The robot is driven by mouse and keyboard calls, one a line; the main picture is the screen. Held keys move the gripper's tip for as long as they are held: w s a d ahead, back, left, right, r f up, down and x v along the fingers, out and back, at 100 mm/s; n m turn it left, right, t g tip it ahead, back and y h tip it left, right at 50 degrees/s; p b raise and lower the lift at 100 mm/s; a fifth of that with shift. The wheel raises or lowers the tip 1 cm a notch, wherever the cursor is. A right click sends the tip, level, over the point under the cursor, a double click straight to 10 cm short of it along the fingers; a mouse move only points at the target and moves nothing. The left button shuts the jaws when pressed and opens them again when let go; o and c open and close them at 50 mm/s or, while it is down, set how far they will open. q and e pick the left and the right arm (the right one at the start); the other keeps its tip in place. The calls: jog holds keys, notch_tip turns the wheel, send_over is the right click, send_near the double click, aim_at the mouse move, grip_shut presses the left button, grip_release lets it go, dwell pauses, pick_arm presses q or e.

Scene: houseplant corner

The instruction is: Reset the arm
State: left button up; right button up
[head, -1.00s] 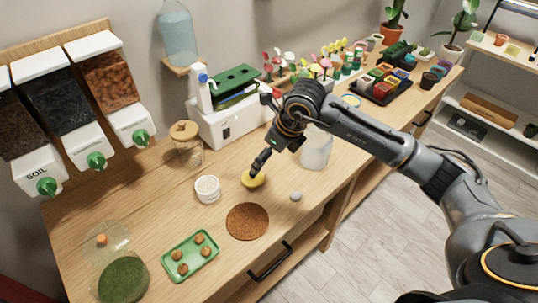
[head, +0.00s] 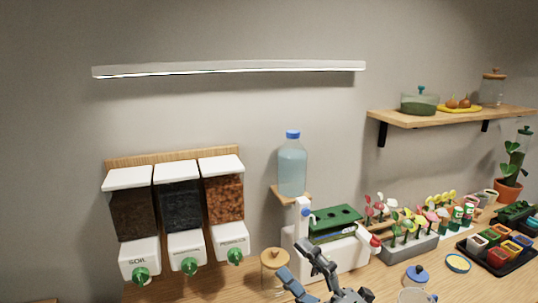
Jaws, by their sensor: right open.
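My right gripper (head: 294,259) shows at the bottom middle of the head view. Its two dark grey fingers are spread apart and point up and to the left, with nothing between them. It is in front of the white machine with the green top (head: 328,250) and just right of the wooden-lidded glass jar (head: 274,268). Only the gripper and a little of the wrist show; the rest of my right arm is below the picture edge. My left gripper is not in view.
Three dispensers (head: 180,212) hang on the wall at left. A water bottle (head: 292,168) stands on a small bracket. A planter of flowers (head: 408,250), a blue knobbed lid (head: 415,275) and a black tray of coloured pots (head: 497,262) are at right. A wall shelf (head: 455,117) is above.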

jog(key=w+d+f+m+t+h, duration=0.25)
jog(key=d+f+m+h, duration=0.75)
jog(key=d+m+h, duration=0.7)
jog(key=s+f+m+g+h, duration=0.1)
jog(key=s+f+m+g, duration=0.45)
jog(key=f, duration=0.55)
jog(key=s+f+m+g+y, duration=0.1)
jog(key=s+f+m+g, duration=0.1)
jog(key=s+f+g, duration=0.55)
jog(key=s+f+m+g, duration=0.15)
jog(key=s+f, duration=0.25)
jog(key=s, duration=0.7)
jog(key=s+f+g, duration=0.1)
jog(key=s+f, duration=0.1)
jog(key=f, duration=1.3)
jog(key=s+f+g, duration=0.1)
jog(key=s+f, duration=0.1)
jog(key=f, duration=1.2)
jog(key=s+d+f+g, duration=0.1)
jog(key=s+d+f, duration=0.1)
jog(key=s+f, duration=1.2)
jog(key=shift+s+n, duration=0.4)
jog(key=shift+s, duration=0.3)
